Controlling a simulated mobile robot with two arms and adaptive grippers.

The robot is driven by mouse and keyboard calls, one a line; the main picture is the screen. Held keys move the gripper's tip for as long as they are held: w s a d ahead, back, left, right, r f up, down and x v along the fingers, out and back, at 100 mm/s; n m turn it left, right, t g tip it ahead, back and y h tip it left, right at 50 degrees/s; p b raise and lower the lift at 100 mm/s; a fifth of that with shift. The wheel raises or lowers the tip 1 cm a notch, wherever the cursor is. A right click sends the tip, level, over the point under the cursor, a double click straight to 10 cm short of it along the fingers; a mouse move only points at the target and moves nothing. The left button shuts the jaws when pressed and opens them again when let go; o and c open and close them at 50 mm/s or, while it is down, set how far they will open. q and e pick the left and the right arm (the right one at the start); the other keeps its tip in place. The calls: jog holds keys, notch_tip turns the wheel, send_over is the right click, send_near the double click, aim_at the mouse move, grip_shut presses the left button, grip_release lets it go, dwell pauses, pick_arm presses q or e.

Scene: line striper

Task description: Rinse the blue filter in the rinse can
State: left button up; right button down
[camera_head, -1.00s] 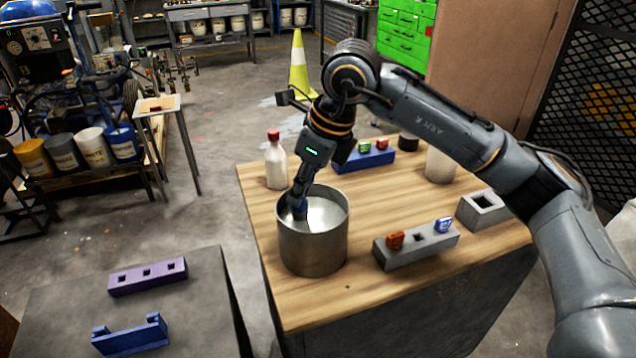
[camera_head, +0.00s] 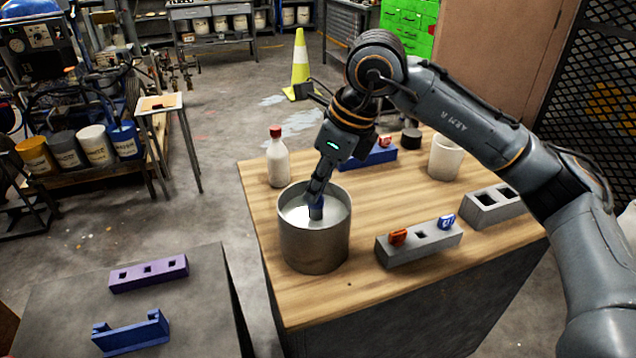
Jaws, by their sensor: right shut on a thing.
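The rinse can (camera_head: 314,245) is an open metal can at the front left of the wooden-topped bench, with pale liquid inside. My right gripper (camera_head: 317,194) reaches down into the can's mouth from above. It is shut on the blue filter (camera_head: 316,211), whose visible part is small and dark blue. The filter's lower end is at the pale liquid; how deep it goes is hidden. My left gripper is not in view.
A red-capped white bottle (camera_head: 278,163) stands close behind the can. A grey block (camera_head: 420,246) holding an orange and a blue-and-white piece lies to its right. A blue rack (camera_head: 378,157), white cup (camera_head: 446,158) and hollow block (camera_head: 492,210) stand farther back.

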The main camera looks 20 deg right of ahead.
notch_tip(320, 180, up, 13)
jog(key=p, duration=0.8)
jog(key=shift+f, duration=0.3)
